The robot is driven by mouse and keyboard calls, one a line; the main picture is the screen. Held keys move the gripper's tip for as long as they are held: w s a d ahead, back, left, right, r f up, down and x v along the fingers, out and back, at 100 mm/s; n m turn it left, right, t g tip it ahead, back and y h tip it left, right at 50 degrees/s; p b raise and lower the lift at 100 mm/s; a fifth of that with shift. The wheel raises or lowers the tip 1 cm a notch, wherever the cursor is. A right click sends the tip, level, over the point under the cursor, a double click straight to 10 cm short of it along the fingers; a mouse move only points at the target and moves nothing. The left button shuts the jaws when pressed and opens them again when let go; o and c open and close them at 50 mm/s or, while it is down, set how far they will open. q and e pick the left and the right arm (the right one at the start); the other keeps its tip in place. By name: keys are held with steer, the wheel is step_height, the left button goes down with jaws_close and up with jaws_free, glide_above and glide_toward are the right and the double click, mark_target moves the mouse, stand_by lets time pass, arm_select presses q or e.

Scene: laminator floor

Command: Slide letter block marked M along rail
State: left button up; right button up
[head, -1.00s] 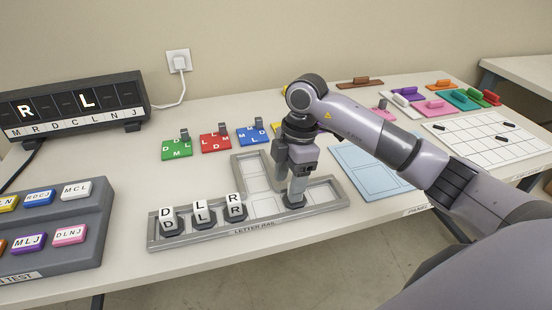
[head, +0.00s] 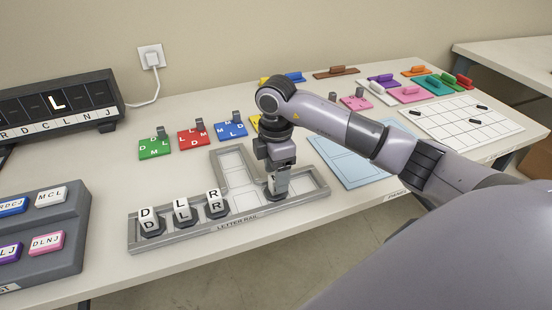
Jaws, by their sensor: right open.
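The letter rail (head: 190,243) is a grey tray along the table's front edge, with a branch going back from its middle. Blocks D (head: 150,220), L (head: 182,212) and R (head: 214,205) stand upright in its left part, each on a dark base. My right gripper (head: 278,188) points down at the right part of the rail, jaws open. A pale block on a dark base (head: 276,196) shows at its fingertips, mostly covered. Its letter cannot be read, so I cannot tell whether it is M. My left gripper is out of view.
Green (head: 154,149), red (head: 193,138) and blue (head: 231,129) lettered plates lie behind the rail. A dark display (head: 60,104) and a grey key rack (head: 45,255) stand at left. A light blue sheet (head: 345,165) and white grid board (head: 460,125) lie at right.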

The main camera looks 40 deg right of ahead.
steer(key=shift+f, duration=1.2)
jaws_close()
